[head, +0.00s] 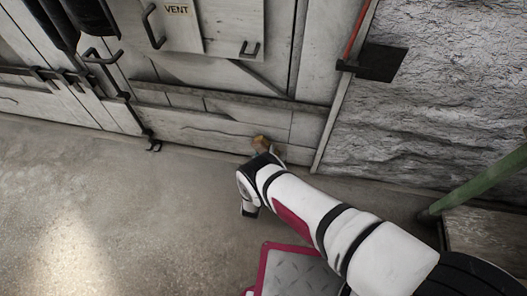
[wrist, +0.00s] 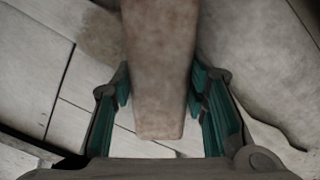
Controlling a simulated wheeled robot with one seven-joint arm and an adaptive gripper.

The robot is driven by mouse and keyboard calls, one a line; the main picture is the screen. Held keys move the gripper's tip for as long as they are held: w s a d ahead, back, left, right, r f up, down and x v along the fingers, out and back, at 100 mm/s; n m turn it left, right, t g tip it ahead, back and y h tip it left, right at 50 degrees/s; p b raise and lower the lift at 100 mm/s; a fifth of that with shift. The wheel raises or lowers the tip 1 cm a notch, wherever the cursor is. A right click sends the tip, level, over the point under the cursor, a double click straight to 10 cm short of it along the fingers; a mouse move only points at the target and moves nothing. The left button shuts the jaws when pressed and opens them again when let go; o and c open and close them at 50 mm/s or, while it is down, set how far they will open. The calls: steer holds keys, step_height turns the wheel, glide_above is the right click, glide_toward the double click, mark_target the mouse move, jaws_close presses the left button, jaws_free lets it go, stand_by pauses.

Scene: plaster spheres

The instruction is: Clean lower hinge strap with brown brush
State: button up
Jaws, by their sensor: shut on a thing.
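My gripper (head: 264,150) is low in front of the pale plank door, near its lower right corner. In the wrist view its teal-padded fingers (wrist: 160,82) are shut on a brownish block-like handle, which I take for the brown brush (wrist: 160,105). The brush's far end is cut off by the picture, so its bristles do not show. A long, dark grey horizontal strip (head: 225,96) crosses the lower door above the gripper; it may be the lower hinge strap. Whether the brush touches the door cannot be told.
The door (head: 210,125) has black handles and a VENT label (head: 177,10). A black bracket (head: 375,63) sits on the rough stone wall (head: 430,110) at right. A green pole (head: 480,180) stands at right. The concrete floor (head: 110,215) at left is clear.

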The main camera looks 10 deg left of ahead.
mark_target(258, 149)
steer(key=shift+r, duration=0.1)
steer(key=shift+a+r+p, duration=0.35)
steer(key=shift+a+r, duration=0.3)
steer(key=shift+r, duration=0.25)
steer(key=shift+a+r+p, duration=0.3)
steer(key=shift+a+r, duration=0.3)
steer(key=shift+r, duration=0.25)
steer(key=shift+w, duration=0.1)
steer(key=shift+d+f+b, duration=0.65)
steer(key=shift+f+b, duration=0.05)
steer(key=shift+f, duration=0.3)
steer(key=shift+d+f, duration=0.6)
steer(key=shift+f, duration=0.25)
steer(key=shift+a+r+p, duration=0.35)
steer(key=shift+a+r, duration=0.3)
steer(key=shift+r, duration=0.3)
steer(key=shift+a+r+p, duration=0.35)
steer(key=shift+a+r, duration=0.25)
steer(key=shift+r, duration=0.3)
